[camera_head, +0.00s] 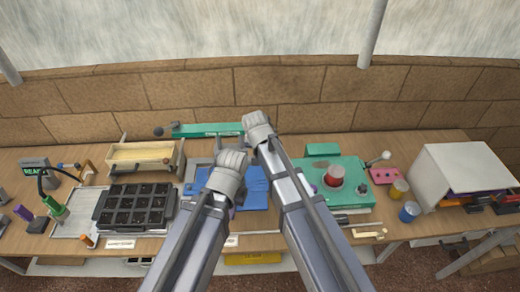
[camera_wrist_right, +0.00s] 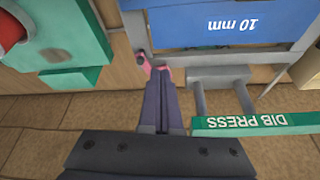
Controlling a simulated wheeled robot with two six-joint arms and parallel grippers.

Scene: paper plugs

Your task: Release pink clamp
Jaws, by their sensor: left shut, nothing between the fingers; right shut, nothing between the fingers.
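The pink clamp (camera_wrist_right: 146,63) shows in the right wrist view as a small pink lever with a dark end, at the frame edge beside the blue block (camera_wrist_right: 230,22) marked 10 mm. My right gripper (camera_wrist_right: 161,84) is shut and empty, its fingertips right at the pink piece. I cannot tell whether they touch. In the head view my right gripper (camera_head: 258,121) reaches to the back of the bench, and the clamp is hidden there. My left gripper (camera_head: 232,157) is shut and empty, above the blue press area (camera_head: 256,196), left of my right arm.
A green press bar (camera_wrist_right: 255,124) lies near my right gripper. A green board (camera_head: 345,193) with a red knob stands right of it. A black cavity tray (camera_head: 137,207) and wooden frame box (camera_head: 143,157) are at left; a white box (camera_head: 475,165) is at right.

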